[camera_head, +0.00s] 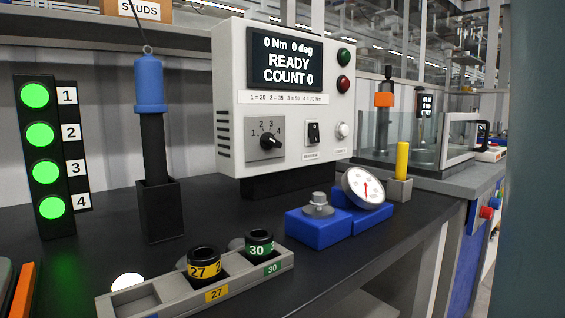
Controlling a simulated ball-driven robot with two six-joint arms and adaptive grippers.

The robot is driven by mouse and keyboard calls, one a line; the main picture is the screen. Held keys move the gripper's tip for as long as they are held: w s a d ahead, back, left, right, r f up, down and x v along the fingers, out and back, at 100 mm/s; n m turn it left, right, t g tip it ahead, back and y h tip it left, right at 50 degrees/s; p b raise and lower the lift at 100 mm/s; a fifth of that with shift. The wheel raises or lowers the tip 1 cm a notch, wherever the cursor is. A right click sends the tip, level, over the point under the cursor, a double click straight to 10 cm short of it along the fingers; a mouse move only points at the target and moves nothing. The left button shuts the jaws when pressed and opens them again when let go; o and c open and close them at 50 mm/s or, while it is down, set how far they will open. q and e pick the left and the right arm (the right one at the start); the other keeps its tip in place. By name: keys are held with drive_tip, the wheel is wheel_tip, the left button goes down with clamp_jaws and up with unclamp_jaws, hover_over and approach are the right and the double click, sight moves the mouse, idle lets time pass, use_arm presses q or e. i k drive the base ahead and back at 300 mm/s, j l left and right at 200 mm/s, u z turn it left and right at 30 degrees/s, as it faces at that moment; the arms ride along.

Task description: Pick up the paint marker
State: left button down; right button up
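A yellow upright stick, which looks like the paint marker (402,160), stands in a small grey block holder (398,189) near the right end of the black bench. Its lower end is hidden inside the holder. It stands just right of a round dial gauge (364,188). Neither of my grippers shows in the head view.
Left of the marker are blue blocks (318,233), one bearing a bolt. A grey tray (194,292) with sockets marked 27 and 30 lies in front. A controller box (280,105) stands behind. The black bench (350,262) is clear at front right.

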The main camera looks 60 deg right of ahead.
sight(403, 147)
drive_tip(key=z, duration=2.5)
